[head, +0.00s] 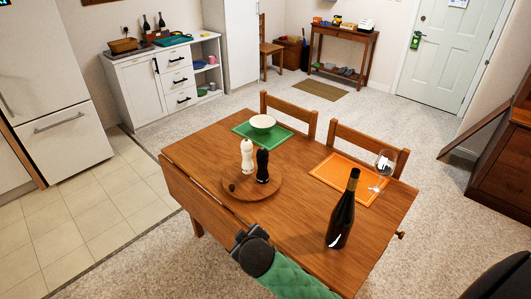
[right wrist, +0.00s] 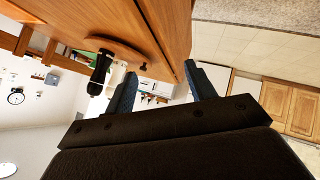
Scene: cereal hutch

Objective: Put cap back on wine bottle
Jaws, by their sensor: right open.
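A small dark stopper-like piece, likely the cap (head: 231,187), is on the round wooden board (head: 243,196). It also shows in the right wrist view (right wrist: 143,65), small and dark near the board's edge. My right gripper (right wrist: 162,90) is open, its blue-grey fingers apart with nothing between them. In the head view, my right wrist is at the table's front edge, in front of the board; its fingertips are hard to make out. My left gripper is out of view.
White (head: 247,155) and black (head: 262,165) shakers stand on the board close to the cap. A bowl (head: 263,121) sits on a green mat. Tabletop between board and bottle is clear.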

